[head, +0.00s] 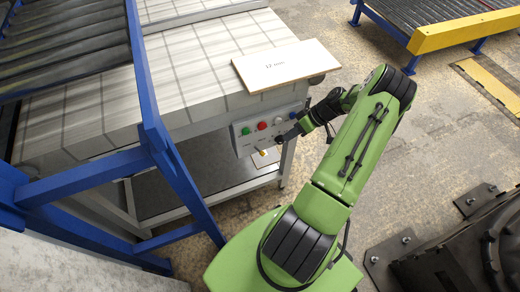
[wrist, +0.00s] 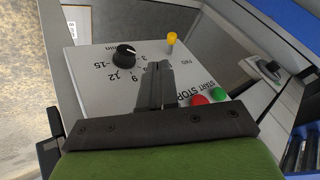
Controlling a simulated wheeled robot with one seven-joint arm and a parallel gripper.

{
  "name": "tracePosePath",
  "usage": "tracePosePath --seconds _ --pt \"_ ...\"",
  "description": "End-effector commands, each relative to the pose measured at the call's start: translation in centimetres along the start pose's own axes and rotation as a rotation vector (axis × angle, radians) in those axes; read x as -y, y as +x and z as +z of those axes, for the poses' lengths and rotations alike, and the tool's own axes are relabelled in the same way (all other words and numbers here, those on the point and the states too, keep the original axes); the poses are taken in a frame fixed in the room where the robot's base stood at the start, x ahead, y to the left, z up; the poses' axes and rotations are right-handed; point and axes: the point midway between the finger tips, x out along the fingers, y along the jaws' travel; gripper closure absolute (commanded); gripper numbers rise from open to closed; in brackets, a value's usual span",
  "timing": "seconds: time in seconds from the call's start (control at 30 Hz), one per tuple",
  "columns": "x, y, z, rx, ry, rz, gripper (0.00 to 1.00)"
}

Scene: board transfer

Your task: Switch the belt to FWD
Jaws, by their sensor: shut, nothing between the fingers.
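The control panel (head: 243,143) is a pale plate on the side of the tiled table. In the wrist view the panel (wrist: 93,72) carries a yellow-capped switch (wrist: 172,40), with the label FWD printed beside it on the side nearer my fingers. I cannot tell clearly which way the switch is set. The switch also shows as a small yellow spot in the head view (head: 262,152). My gripper (wrist: 157,82) is shut and empty, in front of the panel between the black dial and the red button. It also shows in the head view (head: 291,134).
A black dial (wrist: 124,55) with numbers sits left of the switch. Red (wrist: 200,101) and green (wrist: 218,95) buttons, marked STOP and START, lie to the right. A labelled white board (head: 285,65) lies on the tiled table (head: 205,75). A blue frame (head: 165,150) stands to the left.

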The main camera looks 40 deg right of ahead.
Motion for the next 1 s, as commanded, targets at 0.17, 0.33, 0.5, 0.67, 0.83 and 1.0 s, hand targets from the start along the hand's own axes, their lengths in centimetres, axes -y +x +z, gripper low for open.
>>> tracePosePath --seconds 0.17,0.33,0.5,0.67,0.83,1.0 --pt "0.0 0.0 0.0 -0.004 -0.001 -0.001 1.0" --pt "0.0 0.3 0.0 -0.003 0.0 -0.002 1.0" --pt "0.0 3.0 0.1 -0.001 0.0 -0.005 1.0" --pt "0.0 6.5 0.1 -0.001 0.0 -0.006 1.0" --pt "0.0 9.2 0.1 -0.002 0.001 -0.004 1.0" --pt "0.0 10.1 0.0 -0.001 0.001 -0.001 1.0"
